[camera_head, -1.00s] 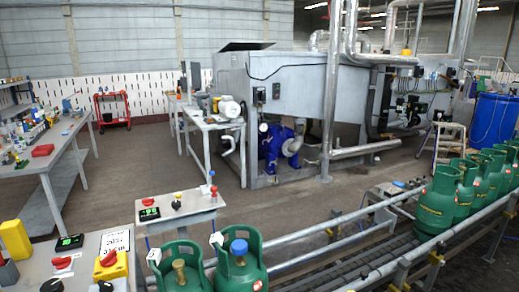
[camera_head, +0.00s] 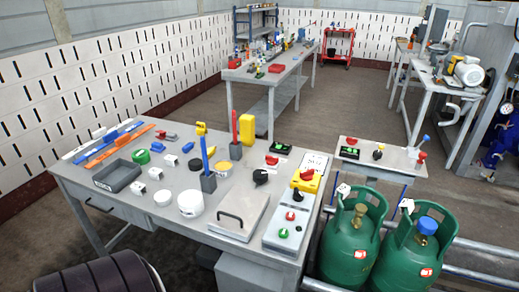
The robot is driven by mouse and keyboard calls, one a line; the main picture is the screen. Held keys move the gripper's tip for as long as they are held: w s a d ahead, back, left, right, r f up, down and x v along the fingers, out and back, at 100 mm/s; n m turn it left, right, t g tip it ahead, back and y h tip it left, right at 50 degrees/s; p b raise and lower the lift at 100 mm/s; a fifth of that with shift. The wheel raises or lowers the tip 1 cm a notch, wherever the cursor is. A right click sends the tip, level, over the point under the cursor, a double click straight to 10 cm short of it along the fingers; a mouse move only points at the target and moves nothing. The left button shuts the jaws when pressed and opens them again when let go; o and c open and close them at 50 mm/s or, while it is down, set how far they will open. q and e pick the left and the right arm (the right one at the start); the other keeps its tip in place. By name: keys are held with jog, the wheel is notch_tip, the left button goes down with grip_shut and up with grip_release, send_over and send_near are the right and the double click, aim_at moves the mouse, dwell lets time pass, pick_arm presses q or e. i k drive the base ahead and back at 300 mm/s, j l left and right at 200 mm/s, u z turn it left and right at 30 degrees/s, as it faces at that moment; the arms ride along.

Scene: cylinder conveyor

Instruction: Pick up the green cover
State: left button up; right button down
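A small round green piece (camera_head: 142,156), which looks like the green cover, lies on the left part of the grey worktable (camera_head: 100,182). It sits just behind the dark grey tray (camera_head: 117,176), near a small white block (camera_head: 171,161). Nothing covers it. Neither of my grippers shows in the head view, so their state is hidden.
White tubs (camera_head: 190,203), a dark holder with upright tools (camera_head: 208,180) and a handled metal plate (camera_head: 238,214) crowd the table's middle and front. Orange and blue bars (camera_head: 118,146) lie at the back left. Green gas cylinders (camera_head: 350,245) stand to the right.

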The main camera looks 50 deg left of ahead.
aim_at(142, 157)
jog(key=u, duration=2.4)
jog(key=i+j, duration=0.25)
jog(key=z, duration=0.05)
